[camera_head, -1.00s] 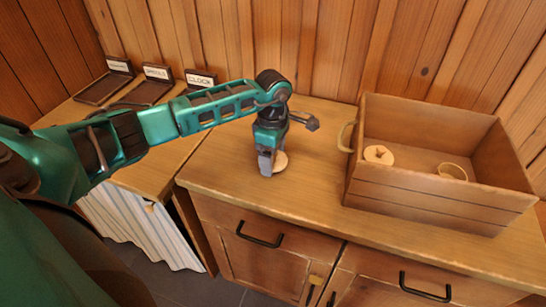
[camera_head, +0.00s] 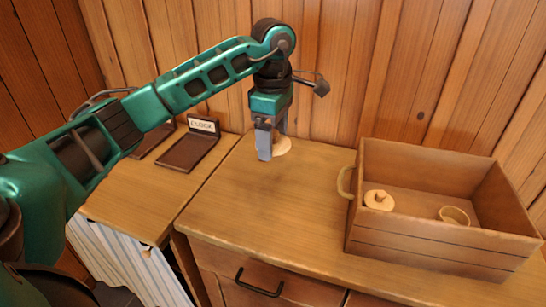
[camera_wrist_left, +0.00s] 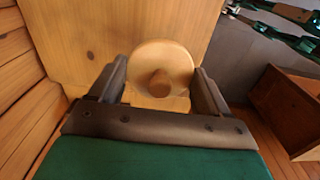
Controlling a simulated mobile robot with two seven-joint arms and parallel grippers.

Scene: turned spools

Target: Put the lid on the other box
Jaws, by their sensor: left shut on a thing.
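My left gripper (camera_head: 273,146) is over the back left part of the counter, shut on a pale round wooden piece (camera_head: 282,146). In the left wrist view this piece (camera_wrist_left: 160,68) shows as a disc with a darker round knob in its middle, between the two fingers. Some pale wood shows under its near edge; whether it is a lid alone or a lidded box I cannot tell. In the wooden crate stand a round pale box with a knobbed top (camera_head: 379,200) and a small round open box (camera_head: 454,215). My right gripper is not in view.
The open wooden crate (camera_head: 430,248) with a rope handle stands on the right of the counter (camera_head: 275,205). The counter between gripper and crate is clear. A dark tray with a label reading CLOCK (camera_head: 188,152) lies on the lower surface at left. A plank wall stands behind.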

